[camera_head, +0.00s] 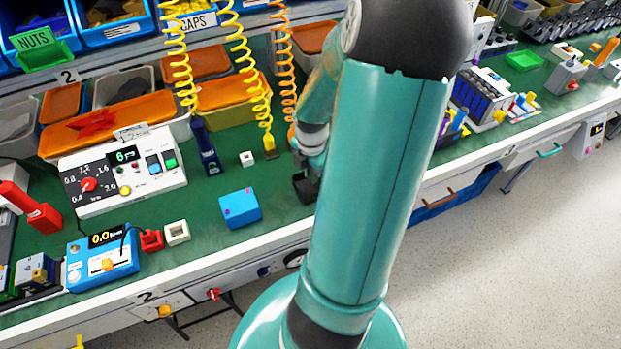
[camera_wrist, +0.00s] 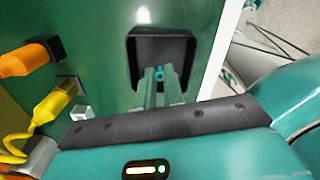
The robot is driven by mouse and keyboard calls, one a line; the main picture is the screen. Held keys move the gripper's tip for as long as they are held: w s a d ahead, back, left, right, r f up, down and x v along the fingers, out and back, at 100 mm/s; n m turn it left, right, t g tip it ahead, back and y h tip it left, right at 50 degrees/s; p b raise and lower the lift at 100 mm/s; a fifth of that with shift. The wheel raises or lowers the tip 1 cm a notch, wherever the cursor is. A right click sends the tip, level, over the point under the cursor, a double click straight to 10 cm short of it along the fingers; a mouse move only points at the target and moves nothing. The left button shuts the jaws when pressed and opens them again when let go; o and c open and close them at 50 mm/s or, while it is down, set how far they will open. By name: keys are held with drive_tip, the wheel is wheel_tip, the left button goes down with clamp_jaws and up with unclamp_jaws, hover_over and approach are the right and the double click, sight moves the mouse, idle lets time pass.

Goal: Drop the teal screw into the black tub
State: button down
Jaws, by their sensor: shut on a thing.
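The black tub (camera_wrist: 184,48) sits on the green bench in the wrist view, open toward the camera. My gripper (camera_wrist: 160,75) reaches over the tub's opening, its fingers nearly together. The small teal screw (camera_wrist: 159,72) is between the fingertips, seen against the tub's dark inside. Its height above the tub floor cannot be told. In the head view the tub (camera_head: 303,188) shows only in part beside my arm, which hides most of my gripper and the screw.
A blue box (camera_head: 240,207) and a small white cube (camera_head: 247,159) lie left of the tub. Coiled yellow and orange cords hang nearby; a yellow tool (camera_wrist: 55,100) and an orange tool (camera_wrist: 25,62) show in the wrist view. The bench's front edge is close to the tub.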

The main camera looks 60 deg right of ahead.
drive_tip(key=shift+f, duration=1.35)
drive_tip(key=shift+f, duration=0.2)
drive_tip(key=c, duration=1.5)
unclamp_jaws()
wheel_tip(320, 180, up, 12)
drive_tip(key=shift+r, duration=0.2)
